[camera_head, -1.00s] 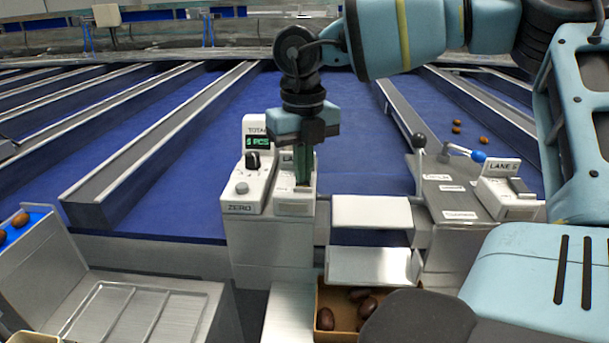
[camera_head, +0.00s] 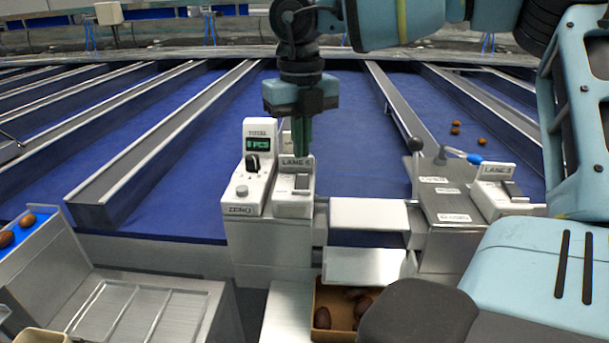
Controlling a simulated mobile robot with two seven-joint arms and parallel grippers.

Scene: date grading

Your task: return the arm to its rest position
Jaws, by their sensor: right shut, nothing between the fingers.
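My right arm comes in from the right and arches over the lanes. My left gripper is not in view.
A counter box (camera_head: 257,150) marked TOTAL and ZERO stands beside the switch box. A lever console (camera_head: 440,205) and a second switch box (camera_head: 505,190) stand to the right. Blue lanes (camera_head: 200,190) stretch behind.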

